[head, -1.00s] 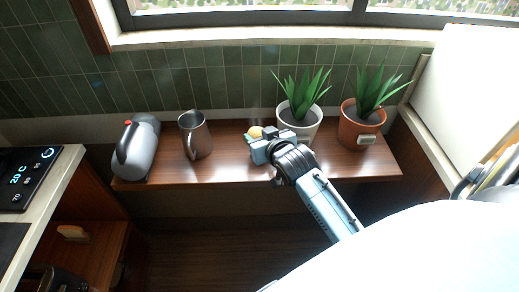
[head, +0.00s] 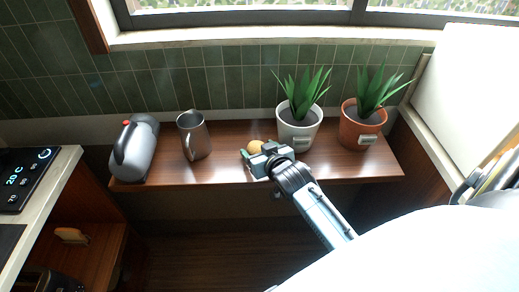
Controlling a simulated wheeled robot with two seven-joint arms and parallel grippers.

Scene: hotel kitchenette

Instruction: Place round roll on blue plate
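The round roll (head: 255,146), small and tan-yellow, shows at the tip of my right gripper (head: 257,152), over the middle of the brown wooden shelf. My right arm reaches in from the lower right. The roll sits between the fingers, which appear closed on it; the arm hides part of the grip. I cannot tell whether the roll is clear of the shelf. No blue plate shows in the head view. My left gripper is not in view.
On the wooden shelf (head: 225,172) stand a grey kettle (head: 138,150), a metal pitcher (head: 195,136), a white-potted plant (head: 297,130) close to my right gripper, and a terracotta-potted plant (head: 361,125). A tiled wall is behind. A cooktop counter (head: 40,190) is at left.

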